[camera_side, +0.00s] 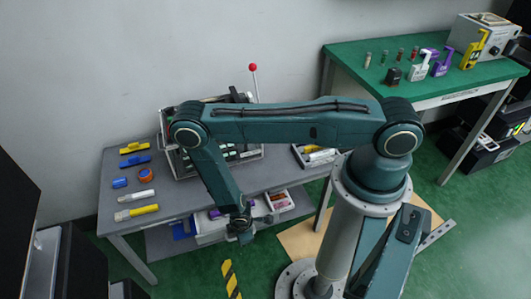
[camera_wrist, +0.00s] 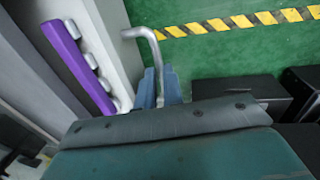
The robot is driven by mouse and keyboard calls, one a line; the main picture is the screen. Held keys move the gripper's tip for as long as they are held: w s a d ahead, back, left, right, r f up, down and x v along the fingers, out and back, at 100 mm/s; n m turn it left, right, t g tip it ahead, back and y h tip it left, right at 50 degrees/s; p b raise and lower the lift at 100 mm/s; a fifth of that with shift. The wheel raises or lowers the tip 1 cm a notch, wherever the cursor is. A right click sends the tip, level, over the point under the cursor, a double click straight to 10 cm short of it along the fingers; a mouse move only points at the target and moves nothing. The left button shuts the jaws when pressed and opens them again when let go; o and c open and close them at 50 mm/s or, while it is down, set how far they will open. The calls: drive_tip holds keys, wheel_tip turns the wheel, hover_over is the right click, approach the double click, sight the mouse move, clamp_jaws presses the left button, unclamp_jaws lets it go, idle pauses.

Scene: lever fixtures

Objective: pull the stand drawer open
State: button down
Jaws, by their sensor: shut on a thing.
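The stand drawer (camera_side: 207,238) is a white box under the front edge of the grey table (camera_side: 185,190), and it stands out far enough for some contents to show. In the wrist view its pale front wall (camera_wrist: 112,40) runs down the left, with a purple piece with white knobs (camera_wrist: 75,60) behind it. The grey bent bar handle (camera_wrist: 143,32) projects from that wall. My gripper (camera_side: 241,226) is at the drawer's front in the side view. In the wrist view its blue fingers (camera_wrist: 158,88) are shut around the handle's lower part, which they partly hide.
A green bench (camera_side: 440,85) stands at back right. Yellow-black tape (camera_side: 231,280) marks open green floor in front.

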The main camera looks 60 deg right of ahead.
drive_tip(key=s+a, duration=0.5)
drive_tip(key=s, duration=0.1)
drive_tip(key=shift+a, duration=0.4)
drive_tip(key=c, duration=1.8)
unclamp_jaws()
drive_tip(key=shift+w, duration=0.1)
wheel_tip(320, 180, up, 14)
drive_tip(key=s+a, duration=0.1)
drive_tip(key=shift+s+a+f, duration=0.25)
drive_tip(key=shift+s+a, duration=0.1)
drive_tip(key=shift+s, duration=0.05)
